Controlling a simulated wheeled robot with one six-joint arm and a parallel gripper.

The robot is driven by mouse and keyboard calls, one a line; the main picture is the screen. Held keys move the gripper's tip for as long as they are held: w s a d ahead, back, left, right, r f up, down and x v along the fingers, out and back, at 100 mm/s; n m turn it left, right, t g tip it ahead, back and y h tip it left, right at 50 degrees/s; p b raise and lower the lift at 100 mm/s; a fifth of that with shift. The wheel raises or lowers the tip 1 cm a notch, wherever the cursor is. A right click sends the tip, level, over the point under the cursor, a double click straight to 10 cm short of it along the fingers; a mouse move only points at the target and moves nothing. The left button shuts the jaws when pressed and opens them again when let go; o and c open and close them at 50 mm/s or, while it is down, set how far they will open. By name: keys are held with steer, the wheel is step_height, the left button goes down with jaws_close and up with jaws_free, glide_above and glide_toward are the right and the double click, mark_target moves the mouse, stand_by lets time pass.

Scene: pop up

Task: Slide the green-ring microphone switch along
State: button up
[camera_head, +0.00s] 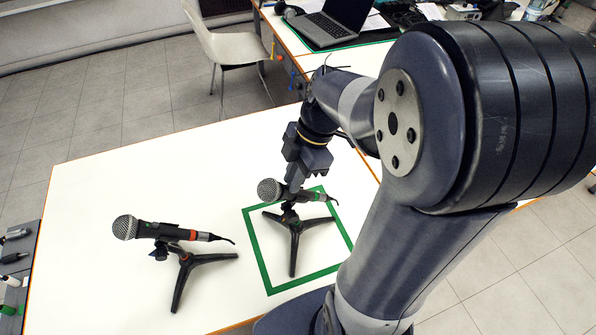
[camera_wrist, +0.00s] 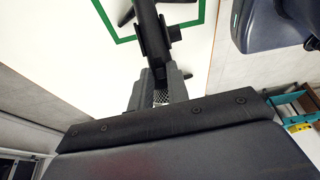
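The green-ring microphone (camera_head: 277,190) rests on a small black tripod (camera_head: 294,240) inside a green square outline on the white table. Its silver grille points left and its cable end right. My gripper (camera_head: 298,184) is right over this microphone, its fingers reaching down to the body. In the wrist view the dark microphone body (camera_wrist: 152,35) runs up from between my gripper's fingers (camera_wrist: 160,88), with a bit of grille showing between them. Whether the fingers press on it is not clear. The switch is hidden.
A second microphone (camera_head: 172,231) with a red ring stands on its own tripod to the left. The green outline (camera_head: 256,250) surrounds the first tripod. A laptop (camera_head: 341,20) is on another table behind, with a white chair (camera_head: 229,48).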

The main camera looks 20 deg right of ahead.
jaws_close()
steer(key=shift+d+f+b, duration=0.2)
steer(key=shift+d+b, duration=0.15)
steer(key=shift+o, duration=2)
jaws_free()
steer(key=shift+r, duration=0.1)
steer(key=v, duration=1)
steer(key=shift+r, duration=0.3)
steer(key=shift+d, duration=0.1)
